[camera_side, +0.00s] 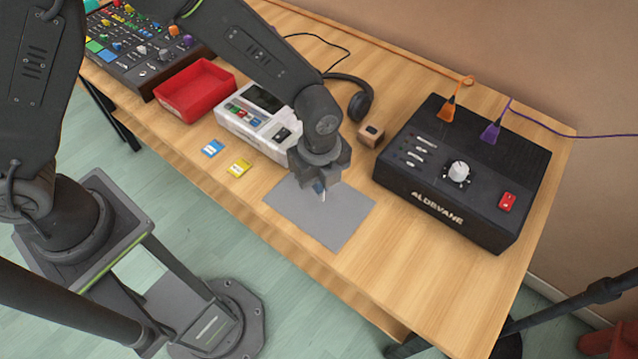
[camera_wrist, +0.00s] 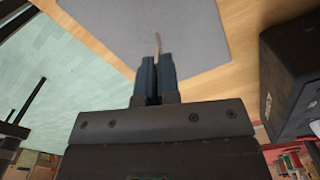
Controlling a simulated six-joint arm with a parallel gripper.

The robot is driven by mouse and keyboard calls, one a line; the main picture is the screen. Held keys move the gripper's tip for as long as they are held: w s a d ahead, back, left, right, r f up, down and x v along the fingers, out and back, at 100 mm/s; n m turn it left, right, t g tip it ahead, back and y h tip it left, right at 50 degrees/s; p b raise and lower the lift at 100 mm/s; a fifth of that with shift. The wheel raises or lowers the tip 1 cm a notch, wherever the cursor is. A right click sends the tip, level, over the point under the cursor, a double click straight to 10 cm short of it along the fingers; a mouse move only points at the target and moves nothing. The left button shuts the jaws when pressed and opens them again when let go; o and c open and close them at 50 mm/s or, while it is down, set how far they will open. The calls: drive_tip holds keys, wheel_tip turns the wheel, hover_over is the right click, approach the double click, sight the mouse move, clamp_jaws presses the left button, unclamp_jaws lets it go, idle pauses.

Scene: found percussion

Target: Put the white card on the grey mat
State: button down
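The grey mat (camera_side: 345,222) lies flat on the wooden table; it also shows in the wrist view (camera_wrist: 110,25). My gripper (camera_side: 319,187) points down over the mat. In the wrist view its two dark blue fingers (camera_wrist: 157,78) are closed around a thin, pale piece seen edge-on, which I take to be the white card (camera_wrist: 157,45). In the side view only a small white sliver of the card (camera_side: 323,197) shows at the fingertips; the fingers hide the rest. I cannot tell whether its lower edge touches the mat.
A blue card (camera_side: 212,148) and a yellow card (camera_side: 238,168) lie left of the mat. Behind are a red tray (camera_side: 196,90), a white device (camera_side: 250,122), a small wooden block (camera_side: 371,134) and headphones (camera_side: 359,103). A black box (camera_side: 455,185) stands close on the right.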

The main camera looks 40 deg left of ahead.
drive_tip(key=shift+f, duration=1.05)
drive_tip(key=shift+f, duration=0.15)
drive_tip(key=c, duration=1.3)
unclamp_jaws()
drive_tip(key=shift+c, duration=0.2)
